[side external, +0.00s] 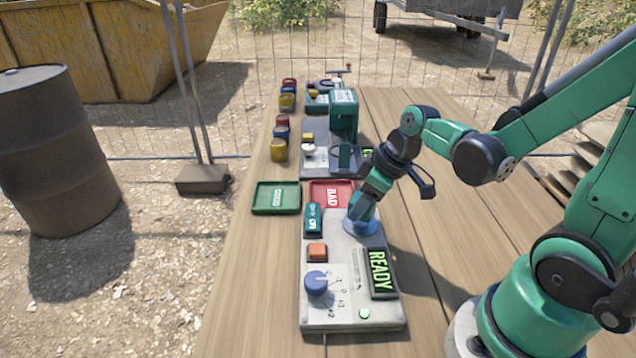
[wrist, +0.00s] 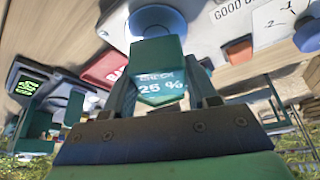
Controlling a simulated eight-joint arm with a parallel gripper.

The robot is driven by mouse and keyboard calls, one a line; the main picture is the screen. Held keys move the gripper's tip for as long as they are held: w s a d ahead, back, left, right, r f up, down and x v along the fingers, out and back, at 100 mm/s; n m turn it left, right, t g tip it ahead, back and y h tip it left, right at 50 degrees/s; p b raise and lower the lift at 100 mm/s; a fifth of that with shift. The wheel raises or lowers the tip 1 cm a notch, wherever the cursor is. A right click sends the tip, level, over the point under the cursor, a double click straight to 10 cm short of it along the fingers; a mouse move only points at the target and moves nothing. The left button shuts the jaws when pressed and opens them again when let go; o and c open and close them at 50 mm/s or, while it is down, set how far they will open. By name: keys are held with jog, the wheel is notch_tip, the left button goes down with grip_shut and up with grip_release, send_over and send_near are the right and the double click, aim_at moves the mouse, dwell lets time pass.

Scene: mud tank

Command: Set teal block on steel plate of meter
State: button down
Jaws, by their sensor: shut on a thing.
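My gripper (side external: 372,190) is shut on the teal block (side external: 361,208) and points down over the near meter. In the wrist view the teal block (wrist: 158,75) sits between the two fingers, with white lettering that includes "25 %". The round blue-grey steel plate (side external: 360,230) is at the back of the grey meter (side external: 345,275), directly below the block. In the wrist view the plate (wrist: 157,17) shows just beyond the block, partly hidden by it. I cannot tell whether block and plate touch.
The meter carries a READY display (side external: 379,272), an orange button (side external: 317,252) and a blue knob (side external: 316,283). A green tray (side external: 257,198) and a red BAD tray (side external: 318,188) lie behind it. A second device (side external: 343,115) and several coloured pieces stand farther back. The table's right side is clear.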

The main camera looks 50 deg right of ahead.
jog(key=shift+f, duration=1.1)
dwell(0.5)
grip_release()
jog(key=shift+r, duration=3.75)
jog(key=a+m+t, duration=0.1)
jog(key=s+a+r+m+t+h, duration=0.1)
jog(key=a, duration=0.1)
jog(key=a+r+m+t, duration=0.1)
jog(key=a, duration=0.1)
jog(key=shift+s+r+m, duration=0.25)
jog(key=shift+m, duration=0.15)
